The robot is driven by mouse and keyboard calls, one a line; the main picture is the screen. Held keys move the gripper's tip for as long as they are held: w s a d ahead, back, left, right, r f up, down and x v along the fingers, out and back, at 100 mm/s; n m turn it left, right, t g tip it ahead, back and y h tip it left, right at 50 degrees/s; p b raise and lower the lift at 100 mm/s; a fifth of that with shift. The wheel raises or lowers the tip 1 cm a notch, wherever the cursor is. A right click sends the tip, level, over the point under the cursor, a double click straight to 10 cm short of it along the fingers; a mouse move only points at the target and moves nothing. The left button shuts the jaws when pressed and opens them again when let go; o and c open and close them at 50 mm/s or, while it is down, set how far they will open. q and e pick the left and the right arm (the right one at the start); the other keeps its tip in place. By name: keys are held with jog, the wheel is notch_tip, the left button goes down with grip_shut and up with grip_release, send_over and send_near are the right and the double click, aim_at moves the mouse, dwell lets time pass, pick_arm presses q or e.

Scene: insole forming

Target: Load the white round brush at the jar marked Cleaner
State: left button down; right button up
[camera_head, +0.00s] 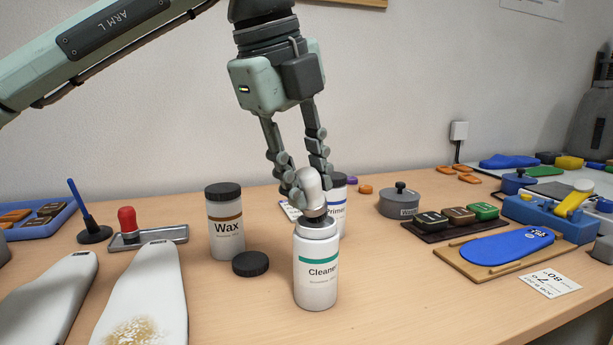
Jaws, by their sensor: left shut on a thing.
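The Cleaner jar (316,275) is white with a green band and stands upright and uncapped in the middle of the table. My left gripper (309,190) is shut on the white round brush (312,187), which has a rounded white handle and a dark lower part. The brush is upright at the mouth of the Cleaner jar. I cannot tell how far its lower end is inside. The bristles are hidden. My right gripper is not in view.
A Wax jar (225,225) with a dark cap stands to the left, and a Primer jar (338,205) stands close behind. A loose black lid (250,264) lies beside the Cleaner jar. White forms (145,295) lie at left.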

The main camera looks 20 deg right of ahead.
aim_at(307, 171)
pick_arm(q)
jog(key=shift+f+b, duration=0.75)
jog(key=shift+f, duration=0.05)
dwell(1.6)
jog(key=shift+r+p, duration=2.35)
jog(key=shift+r, duration=1.3)
